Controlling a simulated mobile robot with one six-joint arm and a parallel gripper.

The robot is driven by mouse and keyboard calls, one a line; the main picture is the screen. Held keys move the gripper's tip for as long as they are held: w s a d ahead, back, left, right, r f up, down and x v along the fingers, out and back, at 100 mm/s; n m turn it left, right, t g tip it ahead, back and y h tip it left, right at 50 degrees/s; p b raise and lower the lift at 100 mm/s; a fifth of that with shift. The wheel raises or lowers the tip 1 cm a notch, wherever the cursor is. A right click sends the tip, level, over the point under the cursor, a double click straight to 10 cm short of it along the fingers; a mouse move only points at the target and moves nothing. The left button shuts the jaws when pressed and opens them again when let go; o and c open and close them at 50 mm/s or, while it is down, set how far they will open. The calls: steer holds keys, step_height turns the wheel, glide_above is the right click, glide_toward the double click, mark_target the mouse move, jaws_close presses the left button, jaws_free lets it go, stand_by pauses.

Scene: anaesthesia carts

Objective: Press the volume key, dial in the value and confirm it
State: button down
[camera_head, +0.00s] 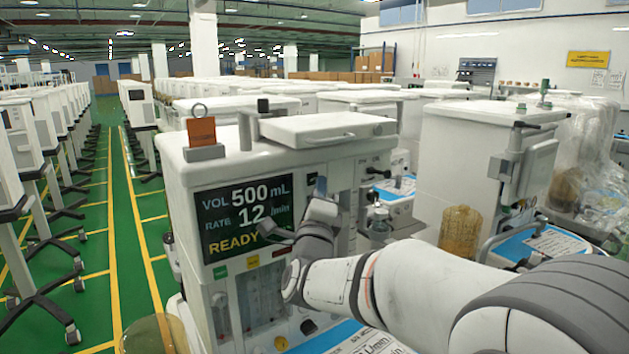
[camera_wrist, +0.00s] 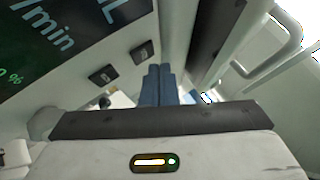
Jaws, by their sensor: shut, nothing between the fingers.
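The cart's dark screen (camera_head: 246,214) reads VOL 500 mL, RATE 12 /min and READY in yellow; part of it shows tilted in the wrist view (camera_wrist: 50,45). Two small dark keys with pale marks, a lower one (camera_wrist: 103,75) and an upper one (camera_wrist: 142,52), sit on the pale panel beside the screen in the wrist view. I cannot read which is the volume key. My gripper (camera_wrist: 158,70) is shut and empty, its blue fingers together just right of these keys. In the head view its fingertips (camera_head: 320,186) are right of the screen; contact cannot be told. No dial is clearly visible.
Another cart (camera_head: 470,160) is at right. The green aisle at left is free.

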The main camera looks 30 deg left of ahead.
steer(key=shift+w+a+f+b, duration=0.1)
steer(key=shift+w+a+b, duration=0.1)
steer(key=shift+b, duration=0.25)
stand_by(0.3)
steer(key=shift+w+a+b, duration=0.1)
steer(key=shift+a+b, duration=0.1)
steer(key=shift+b, duration=0.15)
steer(key=shift+w+a+b, duration=0.2)
steer(key=shift+a+b, duration=0.15)
steer(key=shift+a, duration=0.05)
stand_by(0.7)
stand_by(0.3)
steer(key=shift+s+d+b, duration=0.15)
steer(key=shift+d+b, duration=0.2)
steer(key=shift+b, duration=0.25)
steer(key=shift+s+d+b, duration=0.25)
steer(key=shift+d+b, duration=0.2)
steer(key=shift+b, duration=0.1)
